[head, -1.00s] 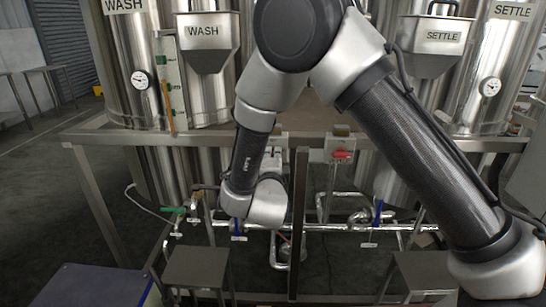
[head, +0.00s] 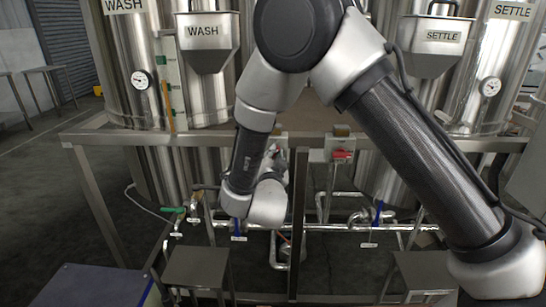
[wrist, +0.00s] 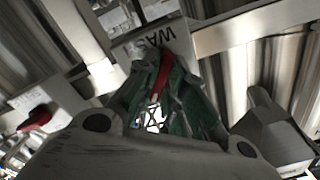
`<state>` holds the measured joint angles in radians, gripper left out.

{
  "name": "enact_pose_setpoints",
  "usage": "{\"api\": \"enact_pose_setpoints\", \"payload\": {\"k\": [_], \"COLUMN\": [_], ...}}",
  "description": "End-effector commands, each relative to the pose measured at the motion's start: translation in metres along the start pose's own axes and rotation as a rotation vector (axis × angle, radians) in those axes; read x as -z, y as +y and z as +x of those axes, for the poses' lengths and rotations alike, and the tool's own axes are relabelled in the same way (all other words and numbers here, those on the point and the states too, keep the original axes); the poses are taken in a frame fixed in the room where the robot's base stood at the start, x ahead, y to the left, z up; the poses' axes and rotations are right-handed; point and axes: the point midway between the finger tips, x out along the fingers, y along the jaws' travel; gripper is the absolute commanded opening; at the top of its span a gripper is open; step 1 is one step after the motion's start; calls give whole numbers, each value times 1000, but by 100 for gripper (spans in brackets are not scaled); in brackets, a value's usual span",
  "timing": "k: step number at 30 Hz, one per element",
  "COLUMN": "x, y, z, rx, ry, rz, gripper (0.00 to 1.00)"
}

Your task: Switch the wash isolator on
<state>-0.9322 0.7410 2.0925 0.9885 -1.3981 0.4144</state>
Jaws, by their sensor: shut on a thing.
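The wash isolator is a pale box (wrist: 185,38) at the top middle of the wrist view, with a partly covered label reading WAS. Its red handle (wrist: 166,66) lies between the green fingers of my gripper (wrist: 160,75), which is shut on it. The handle stands near upright in that picture, slightly slanted. The fingers cover part of the handle, so its exact switch position is unclear. In the head view my arm hides the handle and most of the box.
A second isolator with a red handle (head: 342,155) is on the frame to the right; its handle (wrist: 38,118) also shows in the wrist view. The bench edge (head: 210,136) runs above. Pipes with a green valve (head: 173,210) and blue valves (head: 378,212) lie below.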

Motion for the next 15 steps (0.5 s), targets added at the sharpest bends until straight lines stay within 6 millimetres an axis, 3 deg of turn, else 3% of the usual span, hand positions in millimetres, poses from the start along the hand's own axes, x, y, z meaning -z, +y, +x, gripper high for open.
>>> {"api": "enact_pose_setpoints", "payload": {"k": [15], "x": [-1], "y": [1], "z": [-1], "rx": [-2], "ry": [-4], "rz": [-460], "gripper": [0]}}
